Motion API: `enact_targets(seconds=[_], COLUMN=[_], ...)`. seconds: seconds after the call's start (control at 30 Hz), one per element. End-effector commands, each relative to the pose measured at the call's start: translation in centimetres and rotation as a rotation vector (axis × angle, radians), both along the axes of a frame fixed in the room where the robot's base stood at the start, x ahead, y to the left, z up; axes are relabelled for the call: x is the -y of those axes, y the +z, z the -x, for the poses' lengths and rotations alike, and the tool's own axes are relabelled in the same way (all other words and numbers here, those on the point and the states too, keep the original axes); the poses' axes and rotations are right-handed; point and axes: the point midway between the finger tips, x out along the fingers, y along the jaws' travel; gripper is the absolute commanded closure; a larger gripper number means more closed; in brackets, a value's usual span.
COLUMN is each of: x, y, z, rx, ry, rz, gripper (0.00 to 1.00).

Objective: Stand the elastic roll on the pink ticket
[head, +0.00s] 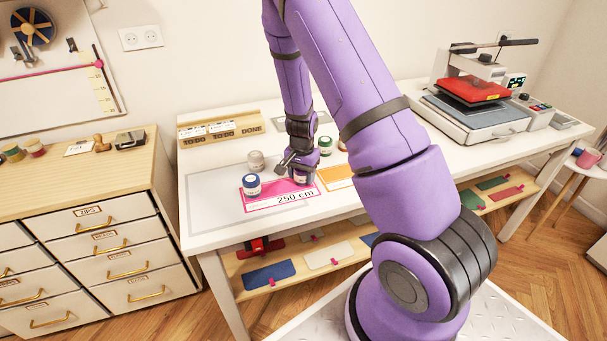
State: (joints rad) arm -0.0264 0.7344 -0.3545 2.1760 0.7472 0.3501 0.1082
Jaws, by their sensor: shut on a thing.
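The pink ticket (282,201), marked "250 cm", lies flat near the front of the white table. My gripper (299,176) is low over the ticket's right end, pointing down. It is shut on a small roll, which I take to be the elastic roll; the fingers hide most of it, and I cannot tell whether it touches the ticket. A blue-topped roll or jar (252,185) stands upright on the ticket's left part, left of my gripper.
A beige small roll (256,160) stands behind the ticket, and a green-topped one (325,146) stands right of my gripper. An orange ticket (337,178) lies close on the right. A heat press (475,100) stands far right. The table's left part is clear.

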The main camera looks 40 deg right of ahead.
Motion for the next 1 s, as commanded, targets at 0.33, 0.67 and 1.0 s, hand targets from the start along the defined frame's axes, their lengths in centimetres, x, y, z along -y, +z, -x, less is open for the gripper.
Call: enact_targets(seconds=[0.33,0.67,1.0], x=[0.0,0.0,-0.1], y=[-0.3,0.9,7.4], z=[0.0,0.0,-0.1], rx=[0.000,0.001,0.004], ry=[0.000,0.001,0.002], rz=[0.000,0.000,0.000], gripper=[0.21,0.21,0.21])
